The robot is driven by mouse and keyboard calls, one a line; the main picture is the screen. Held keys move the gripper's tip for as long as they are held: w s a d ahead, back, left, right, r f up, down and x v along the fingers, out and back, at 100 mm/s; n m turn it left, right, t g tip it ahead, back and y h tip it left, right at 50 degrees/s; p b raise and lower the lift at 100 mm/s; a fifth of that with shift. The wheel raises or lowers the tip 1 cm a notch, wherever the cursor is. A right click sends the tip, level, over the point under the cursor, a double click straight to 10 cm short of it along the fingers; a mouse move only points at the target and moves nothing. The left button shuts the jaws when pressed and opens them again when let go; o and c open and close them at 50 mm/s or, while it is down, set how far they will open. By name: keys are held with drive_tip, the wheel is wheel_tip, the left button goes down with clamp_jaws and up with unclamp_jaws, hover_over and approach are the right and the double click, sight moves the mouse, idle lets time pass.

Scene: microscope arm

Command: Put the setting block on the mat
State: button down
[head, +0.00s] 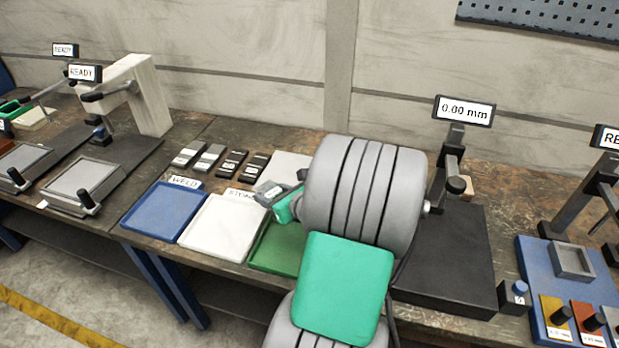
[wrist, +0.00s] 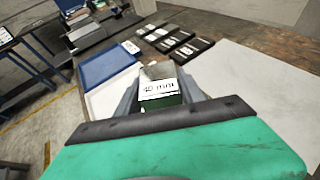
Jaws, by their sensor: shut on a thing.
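The setting block is a small grey block with a white "40 mm" label, and it shows in the wrist view (wrist: 157,73). My gripper (wrist: 160,88) is shut on it, one finger on each side. In the head view the block (head: 266,190) and my gripper (head: 274,194) are in the air near the green tray, partly hidden by my arm. A pale flat sheet, which looks like the mat, lies behind my gripper in the head view (head: 290,165). It fills the right of the wrist view (wrist: 265,95), with nothing visible on it.
Blue (head: 160,212), white (head: 222,228) and green (head: 272,250) trays line the bench front. Several small labelled blocks (head: 210,157) lie behind them. A gauge stand with a black base (head: 450,260) and a display (head: 464,110) reading 0.00 mm stands at right.

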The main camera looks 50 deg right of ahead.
drive_tip(key=s+d+r+m+h, duration=0.35)
drive_tip(key=s+d, duration=0.35)
drive_tip(key=d, duration=0.3)
drive_tip(key=shift+n+g, duration=0.25)
drive_tip(key=shift+g, duration=0.05)
drive_tip(key=w+d+f, duration=0.4)
drive_tip(key=d+f, duration=0.1)
drive_tip(key=w+d+f, duration=0.5)
drive_tip(key=shift+w+d, duration=0.15)
drive_tip(key=shift+w, duration=0.05)
wheel_tip(320, 180, down, 2)
drive_tip(key=shift+f, duration=0.55)
drive_tip(key=shift+f, duration=0.2)
drive_tip(key=c, duration=0.7)
unclamp_jaws()
drive_tip(key=shift+f, duration=0.1)
